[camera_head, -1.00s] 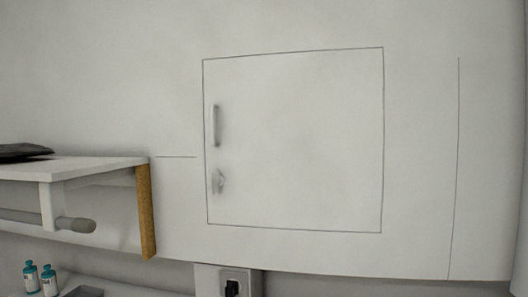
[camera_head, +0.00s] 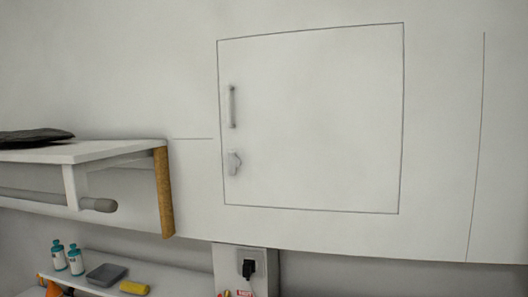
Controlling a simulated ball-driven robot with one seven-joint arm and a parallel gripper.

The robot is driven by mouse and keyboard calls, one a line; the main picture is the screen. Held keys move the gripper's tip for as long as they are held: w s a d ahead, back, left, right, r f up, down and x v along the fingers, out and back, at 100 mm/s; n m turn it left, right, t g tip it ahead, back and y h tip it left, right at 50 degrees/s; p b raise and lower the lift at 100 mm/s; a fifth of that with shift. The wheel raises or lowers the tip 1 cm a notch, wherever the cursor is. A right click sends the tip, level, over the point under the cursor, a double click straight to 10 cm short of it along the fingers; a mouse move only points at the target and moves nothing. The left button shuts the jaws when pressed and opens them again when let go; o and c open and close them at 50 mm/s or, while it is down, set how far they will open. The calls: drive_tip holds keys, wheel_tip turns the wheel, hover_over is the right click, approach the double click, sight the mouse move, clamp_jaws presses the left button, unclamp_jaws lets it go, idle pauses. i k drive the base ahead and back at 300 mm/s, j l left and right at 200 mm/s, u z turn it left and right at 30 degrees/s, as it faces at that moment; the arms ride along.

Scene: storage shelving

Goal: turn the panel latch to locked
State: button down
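A square white panel door (camera_head: 315,120) is set flush in the white wall, outlined by a thin dark seam. A small pale latch (camera_head: 234,163) is on the panel near its left edge, in the lower half. Its knob looks roughly upright, but it is too small and pale to tell its exact turn. A vertical handle (camera_head: 231,106) is just above the latch. The panel looks closed. My gripper does not show in this view, and nothing touches the latch.
A white shelf (camera_head: 115,150) with a cork-coloured end (camera_head: 164,192) juts out at left, carrying a dark folded item (camera_head: 35,136). Below are two teal-labelled bottles (camera_head: 67,258), a grey tray (camera_head: 107,274), a yellow item (camera_head: 134,288) and a socket with black plug (camera_head: 248,268).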

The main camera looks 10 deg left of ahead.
sight(233, 161)
drive_tip(key=k+j+z, duration=0.1)
drive_tip(key=j, duration=0.35)
drive_tip(key=k+j, duration=0.1)
drive_tip(key=j, duration=0.4)
drive_tip(key=k+j+z, duration=0.15)
drive_tip(key=j, duration=0.3)
drive_tip(key=i+j+z, duration=0.15)
drive_tip(key=i+j, duration=0.3)
drive_tip(key=i+j+z, duration=0.2)
drive_tip(key=i+j, duration=0.25)
drive_tip(key=j, duration=0.15)
drive_tip(key=i+j, duration=0.2)
drive_tip(key=i, duration=0.15)
